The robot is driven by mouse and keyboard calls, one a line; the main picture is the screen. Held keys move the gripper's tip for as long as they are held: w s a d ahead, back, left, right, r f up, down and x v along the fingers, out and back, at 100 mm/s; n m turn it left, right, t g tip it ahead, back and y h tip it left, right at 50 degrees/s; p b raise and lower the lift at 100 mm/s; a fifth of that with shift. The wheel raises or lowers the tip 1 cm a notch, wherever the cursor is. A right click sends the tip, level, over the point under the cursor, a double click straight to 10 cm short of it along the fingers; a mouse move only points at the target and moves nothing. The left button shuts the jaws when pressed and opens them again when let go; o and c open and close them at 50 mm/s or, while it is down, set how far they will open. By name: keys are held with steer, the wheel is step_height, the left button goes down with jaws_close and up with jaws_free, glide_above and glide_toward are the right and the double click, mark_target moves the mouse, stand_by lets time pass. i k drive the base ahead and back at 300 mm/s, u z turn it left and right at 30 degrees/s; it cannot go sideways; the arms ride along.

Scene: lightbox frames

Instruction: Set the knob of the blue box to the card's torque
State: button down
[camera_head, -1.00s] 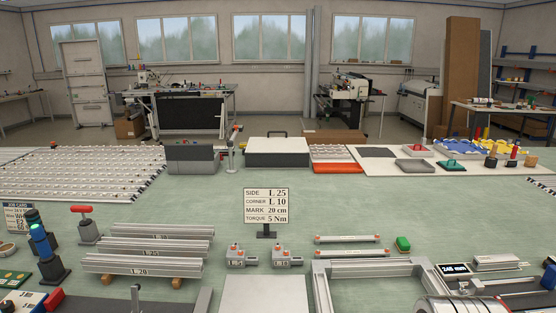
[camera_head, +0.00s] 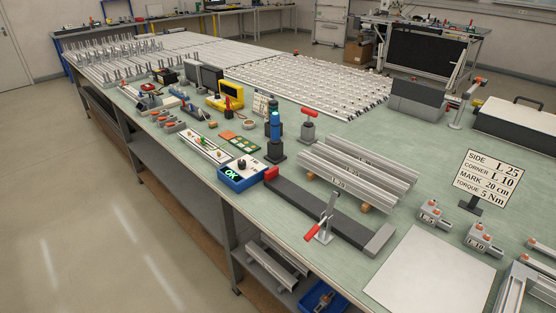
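The blue box (camera_head: 241,176) sits near the front edge of the bench, left of the middle of the head view. It has a light top, a dark knob (camera_head: 241,163) and a small display (camera_head: 231,174) lit with green letters that read OK. The knob's setting is too small to read. The card (camera_head: 490,180) stands upright on a dark foot at the right. It reads SIDE L 25, CORNER L 10, MARK 20 cm, TORQUE 5 Nm. My gripper is not in view.
A blue-topped tool stands in a dark holder (camera_head: 277,155) right of the box. A dark rail fixture (camera_head: 290,205) with a red end block and a red-handled clamp (camera_head: 322,220) lies close to its right. Aluminium profiles (camera_head: 355,170) lie behind. A pale plate (camera_head: 430,275) lies front right.

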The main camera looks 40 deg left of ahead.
mark_target(242, 163)
steer(key=u, duration=2.05)
